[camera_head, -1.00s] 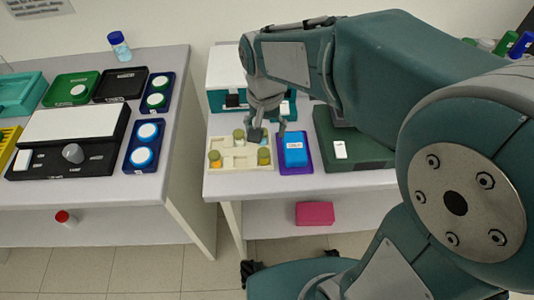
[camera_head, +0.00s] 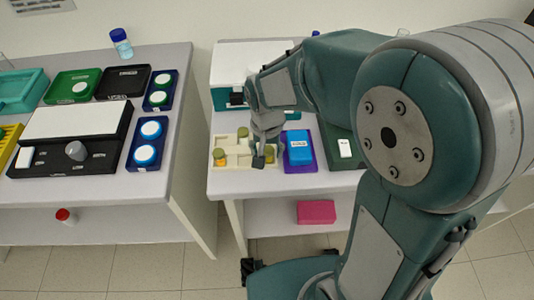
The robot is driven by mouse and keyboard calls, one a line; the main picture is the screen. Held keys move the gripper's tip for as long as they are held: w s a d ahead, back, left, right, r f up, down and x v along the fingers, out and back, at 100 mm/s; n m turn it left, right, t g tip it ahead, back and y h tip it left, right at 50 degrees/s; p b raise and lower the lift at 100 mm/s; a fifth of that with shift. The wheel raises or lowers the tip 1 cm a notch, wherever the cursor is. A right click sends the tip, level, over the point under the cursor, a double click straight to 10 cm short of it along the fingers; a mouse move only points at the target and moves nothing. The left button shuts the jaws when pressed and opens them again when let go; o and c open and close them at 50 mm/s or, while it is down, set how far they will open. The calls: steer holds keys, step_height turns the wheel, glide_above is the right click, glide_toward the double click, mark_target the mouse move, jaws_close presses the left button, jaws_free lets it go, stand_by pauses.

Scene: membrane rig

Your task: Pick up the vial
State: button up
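A cream rack (camera_head: 236,161) on the right-hand table holds small vials with olive caps. One vial (camera_head: 219,158) stands at its front left and another vial (camera_head: 243,133) at its back. A third vial (camera_head: 270,155) at the rack's right end is partly hidden by my gripper. My gripper (camera_head: 269,158) points down over that right end, its fingers apart on either side of the third vial's cap. Whether the fingers touch the vial cannot be told.
A blue box on a purple tray (camera_head: 300,168) stands close to the right of my gripper. A white-and-teal device (camera_head: 225,96) stands behind the rack. A green case (camera_head: 342,160) lies farther right. A pink box (camera_head: 316,212) sits on the lower shelf.

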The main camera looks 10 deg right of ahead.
steer(key=c, duration=0.5)
steer(key=shift+d, duration=0.15)
steer(key=shift+c, duration=0.3)
